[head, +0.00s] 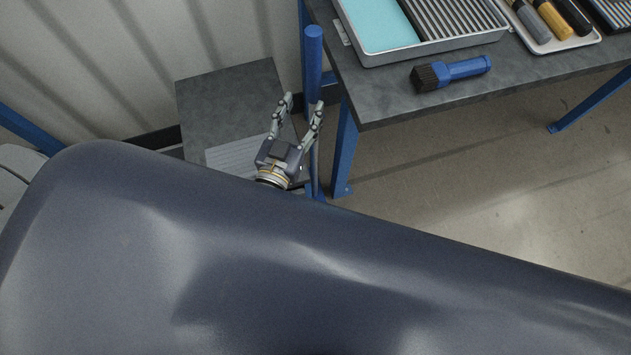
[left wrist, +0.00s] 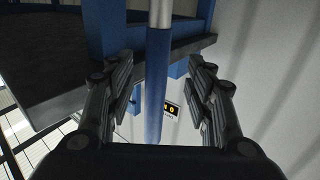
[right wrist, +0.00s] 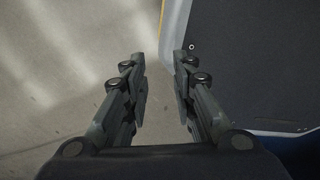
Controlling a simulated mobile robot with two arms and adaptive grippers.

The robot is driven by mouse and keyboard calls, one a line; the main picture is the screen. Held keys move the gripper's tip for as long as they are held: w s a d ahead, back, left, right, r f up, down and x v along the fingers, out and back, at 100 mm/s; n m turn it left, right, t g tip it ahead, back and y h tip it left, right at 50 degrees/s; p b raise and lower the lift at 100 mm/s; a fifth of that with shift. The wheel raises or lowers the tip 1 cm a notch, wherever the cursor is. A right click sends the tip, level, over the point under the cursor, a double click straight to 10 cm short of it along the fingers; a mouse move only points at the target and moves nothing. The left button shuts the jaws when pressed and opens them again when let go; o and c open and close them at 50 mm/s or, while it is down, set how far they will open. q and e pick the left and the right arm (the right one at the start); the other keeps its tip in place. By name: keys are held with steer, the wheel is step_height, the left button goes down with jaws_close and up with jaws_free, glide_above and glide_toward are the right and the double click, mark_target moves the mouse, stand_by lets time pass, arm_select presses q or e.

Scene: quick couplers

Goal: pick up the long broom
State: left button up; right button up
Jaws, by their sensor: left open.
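The long broom (head: 313,58) stands upright beside the table's left front leg. Its blue grip is at the top, with a thinner grey pole below. My left gripper (head: 302,101) is open beside the broom, and its right finger overlaps the handle in the head view. In the left wrist view the blue grip (left wrist: 157,95) shows between the two spread fingers, with no clear contact. The broom's lower end is hidden behind my arm. My right gripper (right wrist: 159,64) is open and empty over the floor in the right wrist view; it is not in the head view.
A dark table (head: 400,105) on blue legs bears a tray (head: 420,50) and a blue hand brush (head: 465,69). A smaller dark surface (head: 225,90) lies left of the broom by the pale wall. The floor (head: 480,170) under the table is clear.

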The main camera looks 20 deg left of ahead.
mark_target(311, 95)
arm_select(q)
steer(key=shift+w, duration=0.8)
steer(key=shift+w+d, duration=0.1)
steer(key=shift+w, duration=0.2)
steer(key=w, duration=0.4)
steer(key=shift+d+f, duration=0.2)
steer(key=shift+w, duration=0.4)
steer(key=shift+w+f, duration=0.1)
steer(key=c, duration=0.3)
jaws_close()
steer(key=shift+r, duration=0.2)
arm_select(e)
steer(key=shift+s+a+r, duration=0.1)
steer(key=shift+s+r, duration=0.1)
steer(key=shift+r, duration=0.1)
